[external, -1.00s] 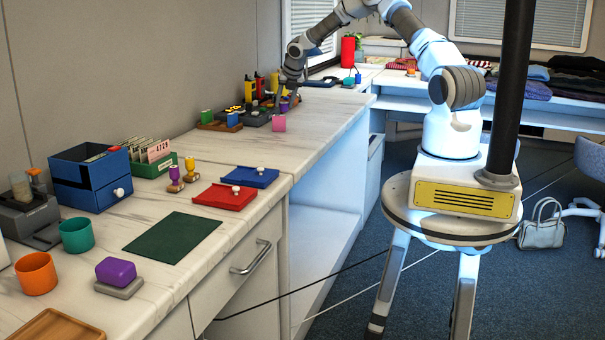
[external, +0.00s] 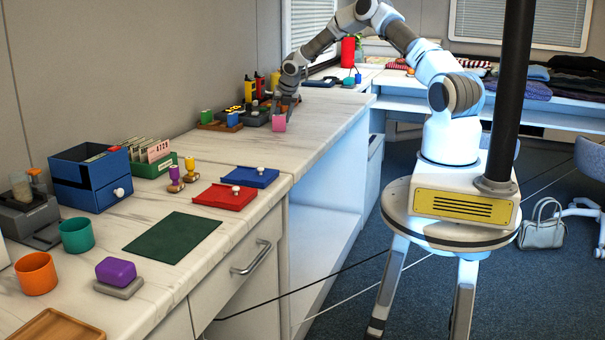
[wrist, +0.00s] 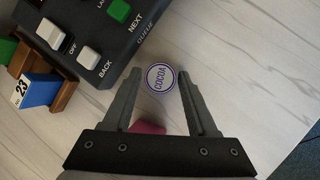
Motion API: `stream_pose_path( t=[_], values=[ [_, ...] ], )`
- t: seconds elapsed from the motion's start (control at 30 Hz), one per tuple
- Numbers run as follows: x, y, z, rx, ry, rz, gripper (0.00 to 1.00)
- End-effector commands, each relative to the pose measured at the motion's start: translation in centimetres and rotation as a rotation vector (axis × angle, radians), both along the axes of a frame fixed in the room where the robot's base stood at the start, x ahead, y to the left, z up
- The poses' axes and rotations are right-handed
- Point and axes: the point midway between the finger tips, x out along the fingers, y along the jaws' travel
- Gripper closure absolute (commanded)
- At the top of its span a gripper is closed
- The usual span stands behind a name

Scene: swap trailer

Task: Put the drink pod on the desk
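The drink pod (wrist: 160,77) shows in the wrist view as a round white lid with a blue rim and the word COCOA. It appears to stand upright on the pale wood-grain desk top (wrist: 230,60). My gripper (wrist: 160,75) is open, with one finger on each side of the pod and a small gap on both sides. In the external view my gripper (external: 285,103) is low over the far part of the counter, just behind a pink block (external: 279,122). I cannot make out the pod in that view.
A dark console (wrist: 90,35) with NEXT, BACK and OFF buttons lies close left of my gripper. A blue tile numbered 23 (wrist: 38,89) sits on a wooden rack. The pink block (wrist: 148,128) is close under my gripper's palm. The desk to the right is clear.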

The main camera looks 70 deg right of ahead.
Motion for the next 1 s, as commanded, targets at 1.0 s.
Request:
stream_pose_path(
  t=[1.0],
  values=[
    [-3.7, 3.3, 9.1, -0.001, -0.001, 0.0, 0.26]
  ],
)
